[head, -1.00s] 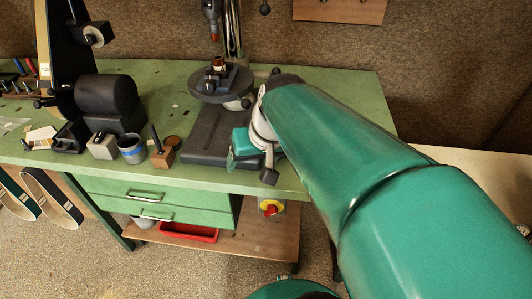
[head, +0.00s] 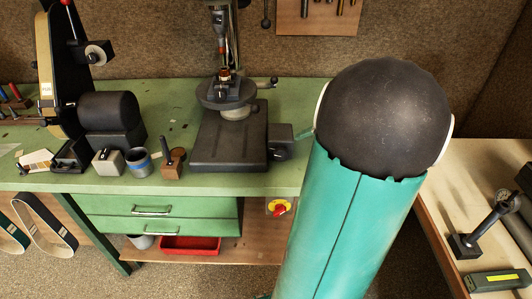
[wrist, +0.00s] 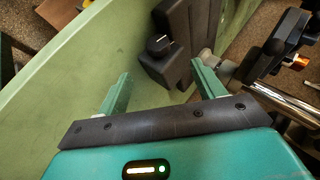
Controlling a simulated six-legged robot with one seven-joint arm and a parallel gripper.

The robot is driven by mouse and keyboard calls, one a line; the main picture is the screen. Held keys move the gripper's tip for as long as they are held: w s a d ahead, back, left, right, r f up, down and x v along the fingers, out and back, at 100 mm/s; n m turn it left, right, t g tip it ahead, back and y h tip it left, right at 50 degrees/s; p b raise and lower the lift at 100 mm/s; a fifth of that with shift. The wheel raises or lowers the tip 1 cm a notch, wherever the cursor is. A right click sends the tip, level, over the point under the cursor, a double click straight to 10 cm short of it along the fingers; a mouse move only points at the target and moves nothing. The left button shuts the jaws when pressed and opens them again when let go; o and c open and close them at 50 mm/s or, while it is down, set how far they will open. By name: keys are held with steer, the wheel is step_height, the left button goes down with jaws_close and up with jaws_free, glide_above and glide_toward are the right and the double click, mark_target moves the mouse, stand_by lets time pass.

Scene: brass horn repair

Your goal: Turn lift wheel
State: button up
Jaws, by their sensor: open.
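The drill press has a round dark table (head: 226,94) on a steel column, above a heavy dark base (head: 222,155). A small crank with a knob (head: 272,83) sticks out to the right of the table. A dark block (head: 284,141) sits at the right side of the base. In the wrist view a dark part with a round black knob (wrist: 160,45) lies just beyond the fingertips. I cannot tell which part is the lift wheel. My gripper (wrist: 161,70) is open and empty, its green fingers apart.
A belt sander (head: 108,112), a blue-rimmed cup (head: 138,161) and a wooden block (head: 172,166) stand left of the base. A pale table with a dial gauge stand (head: 485,225) is at right. Green bench top (wrist: 95,75) is clear left of the knob.

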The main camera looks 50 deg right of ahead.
mark_target(285, 153)
steer(key=x, duration=1.3)
steer(key=shift+w+d+f, duration=0.2)
steer(key=shift+d+f, duration=0.1)
steer(key=c, duration=1)
